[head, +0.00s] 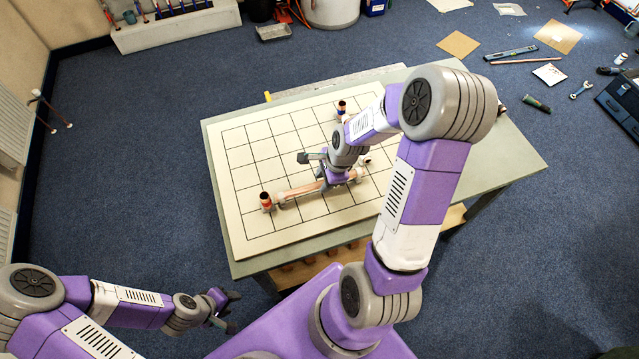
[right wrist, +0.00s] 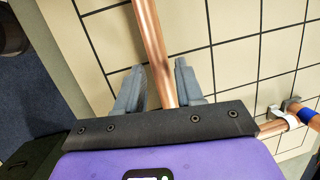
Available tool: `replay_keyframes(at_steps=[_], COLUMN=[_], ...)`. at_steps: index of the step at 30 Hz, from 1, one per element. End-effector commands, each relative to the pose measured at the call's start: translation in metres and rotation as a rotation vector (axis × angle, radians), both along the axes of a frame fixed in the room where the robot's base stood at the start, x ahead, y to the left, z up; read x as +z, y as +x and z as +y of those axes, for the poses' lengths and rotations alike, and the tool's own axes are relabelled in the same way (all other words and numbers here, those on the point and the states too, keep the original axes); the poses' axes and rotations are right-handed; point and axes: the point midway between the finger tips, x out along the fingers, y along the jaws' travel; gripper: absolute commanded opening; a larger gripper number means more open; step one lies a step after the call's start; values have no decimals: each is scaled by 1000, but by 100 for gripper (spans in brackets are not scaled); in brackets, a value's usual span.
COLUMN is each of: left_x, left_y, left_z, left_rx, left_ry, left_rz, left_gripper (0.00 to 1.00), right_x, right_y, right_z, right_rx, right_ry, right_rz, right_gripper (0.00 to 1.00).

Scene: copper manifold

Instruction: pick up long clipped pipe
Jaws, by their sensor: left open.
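A long copper pipe (head: 297,191) lies across the gridded board, its left end by an upright copper fitting (head: 266,202) with a red band. My right gripper (head: 325,172) is over the pipe's right part. In the right wrist view the copper pipe (right wrist: 150,40) runs between the two grey fingers (right wrist: 158,82), with a gap showing beside it; the fingers look open. Part of the pipe is hidden by the gripper body. My left gripper (head: 228,309) is open and empty, off the table at lower left.
The gridded board (head: 240,160) lies on a grey-green table (head: 500,160). Another upright fitting (head: 341,108) stands at its back. In the right wrist view another copper pipe (right wrist: 272,127) with a blue-banded fitting (right wrist: 308,116) lies at right. Tools are scattered on the floor beyond.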

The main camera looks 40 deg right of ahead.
Motion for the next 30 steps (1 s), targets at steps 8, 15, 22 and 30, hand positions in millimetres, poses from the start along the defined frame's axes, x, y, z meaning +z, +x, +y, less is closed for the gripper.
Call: replay_keyframes(at_steps=[8, 15, 22, 30], left_x=[-9, -8, -8, -8], left_y=[0, 0, 0, 0], left_z=[0, 0, 0, 0], left_rx=[0, 0, 0, 0], left_ry=[0, 0, 0, 0], left_rz=[-1, -1, -1, -1], left_gripper=[43, 43, 43, 43], right_x=[-29, -29, -29, -28], right_y=[6, 6, 6, 6], right_z=[7, 7, 7, 7], right_rx=[0, 1, 0, 0], right_ry=[0, 0, 0, 0], right_rz=[1, 0, 0, 0], right_gripper=[37, 32, 0, 0])
